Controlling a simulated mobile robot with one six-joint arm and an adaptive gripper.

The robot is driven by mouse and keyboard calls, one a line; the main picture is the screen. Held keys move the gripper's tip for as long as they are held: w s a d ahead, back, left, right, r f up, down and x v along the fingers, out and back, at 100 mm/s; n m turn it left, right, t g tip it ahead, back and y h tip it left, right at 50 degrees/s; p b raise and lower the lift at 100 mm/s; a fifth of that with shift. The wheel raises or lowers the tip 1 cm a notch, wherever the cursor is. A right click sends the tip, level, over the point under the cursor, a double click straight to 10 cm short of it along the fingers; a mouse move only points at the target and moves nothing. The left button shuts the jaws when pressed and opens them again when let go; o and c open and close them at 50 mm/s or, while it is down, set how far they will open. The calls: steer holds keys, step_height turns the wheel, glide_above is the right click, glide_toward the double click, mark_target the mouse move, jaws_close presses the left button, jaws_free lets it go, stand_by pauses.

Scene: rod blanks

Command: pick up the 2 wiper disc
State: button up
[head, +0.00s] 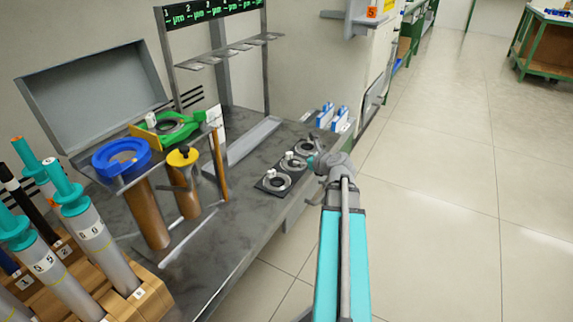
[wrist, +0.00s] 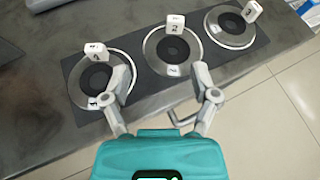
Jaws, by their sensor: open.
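Three ring-shaped wiper discs with dark centres and small white tags sit in a row on a dark strip. The 2 wiper disc (wrist: 158,56) is the middle one, and its tag (wrist: 176,24) reads 2 in the wrist view. In the head view it is the middle disc (head: 294,164), partly hidden. My gripper (wrist: 161,73) is open and empty. Its fingertips are apart, just on the near side of the 2 disc, with the left fingertip overlapping the left disc (wrist: 80,92) in the picture. I cannot tell whether they touch anything.
The disc tagged 3 (wrist: 224,32) lies to the right, close to the bench edge. The grey bench (head: 236,215) has free room left of the strip. A blue-collared brown cylinder (head: 150,215), a yellow-topped one (head: 187,200) and labelled syringes (head: 92,235) stand further left.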

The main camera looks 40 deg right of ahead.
mark_target(291, 154)
steer(key=shift+s+d+m+h, duration=0.2)
steer(key=shift+d+m+h, duration=0.1)
steer(key=shift+d+m, duration=0.55)
steer(key=shift+w+d, duration=0.1)
steer(key=shift+b+x, duration=1.75)
steer(key=shift+x, duration=2.5)
steer(key=shift+r, duration=0.1)
steer(key=shift+w, duration=0.1)
steer(key=b+x, duration=0.1)
steer(key=x, duration=0.1)
steer(key=b+x, duration=0.1)
steer(key=x, duration=0.1)
steer(key=shift+f, duration=0.3)
steer(key=shift+w+f, duration=0.1)
steer(key=shift+w, duration=0.3)
